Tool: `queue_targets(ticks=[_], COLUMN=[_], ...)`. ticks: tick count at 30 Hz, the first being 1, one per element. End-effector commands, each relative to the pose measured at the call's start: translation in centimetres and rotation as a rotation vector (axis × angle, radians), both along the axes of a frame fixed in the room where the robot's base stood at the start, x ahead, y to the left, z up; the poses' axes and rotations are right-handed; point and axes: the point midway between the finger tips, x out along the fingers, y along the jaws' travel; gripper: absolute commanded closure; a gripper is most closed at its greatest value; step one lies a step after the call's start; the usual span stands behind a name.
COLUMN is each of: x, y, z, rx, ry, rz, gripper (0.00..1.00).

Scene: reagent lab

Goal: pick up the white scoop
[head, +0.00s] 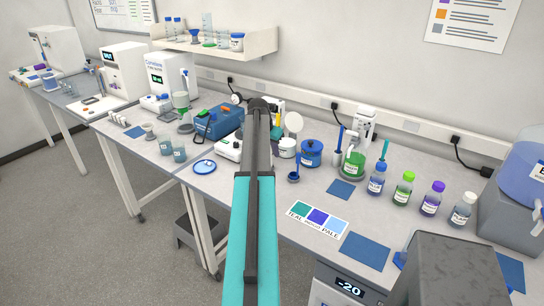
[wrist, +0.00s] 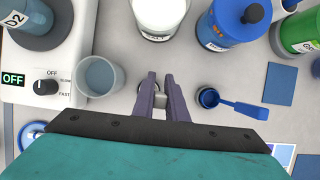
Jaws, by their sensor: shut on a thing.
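In the wrist view my gripper (wrist: 160,82) points down over the pale bench, its two purple fingers close together. They are shut on a small pale piece, which I take to be the white scoop (wrist: 160,101). Most of it is hidden by the fingers and my gripper body, so its bowl is not clear. In the head view my own arm hides the gripper and what it holds.
A clear beaker (wrist: 100,75) stands just left of my fingers, beside a white stirrer (wrist: 40,90). A blue scoop (wrist: 232,104) lies to the right. A white jar (wrist: 160,20) and a blue pot (wrist: 232,22) stand beyond. A blue mat (head: 340,190) lies on the bench.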

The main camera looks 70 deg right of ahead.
Motion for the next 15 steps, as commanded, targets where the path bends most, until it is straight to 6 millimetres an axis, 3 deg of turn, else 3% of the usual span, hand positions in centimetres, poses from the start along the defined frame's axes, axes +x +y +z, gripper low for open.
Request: queue_targets(ticks=[15], x=[0.0], y=[-0.1], z=[2.8], rx=[-0.002], ry=[-0.001], rz=[-0.001], gripper=[1.0])
